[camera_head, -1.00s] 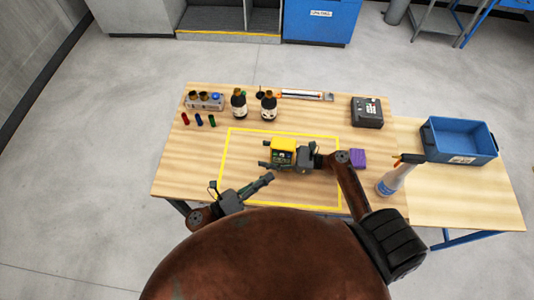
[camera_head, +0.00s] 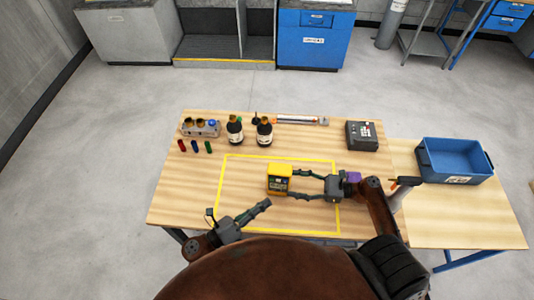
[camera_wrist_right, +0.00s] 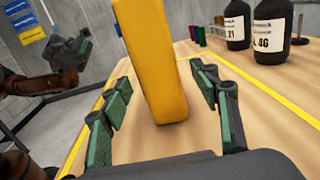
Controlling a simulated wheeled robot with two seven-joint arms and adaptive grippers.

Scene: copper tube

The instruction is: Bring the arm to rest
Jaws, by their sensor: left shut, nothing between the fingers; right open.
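My right gripper (camera_head: 300,184) is open inside the yellow-taped area. Its fingers point left toward a yellow device (camera_head: 279,180) standing upright on the table, with a gap between them. In the right wrist view the same yellow device (camera_wrist_right: 152,60) stands ahead, between and beyond the open fingers (camera_wrist_right: 165,108). My left gripper (camera_head: 258,209) is shut and empty at the lower left of the taped area. My left gripper also shows at the left of the right wrist view (camera_wrist_right: 75,50).
A blue bin (camera_head: 455,162) and a partly hidden spray bottle are at right.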

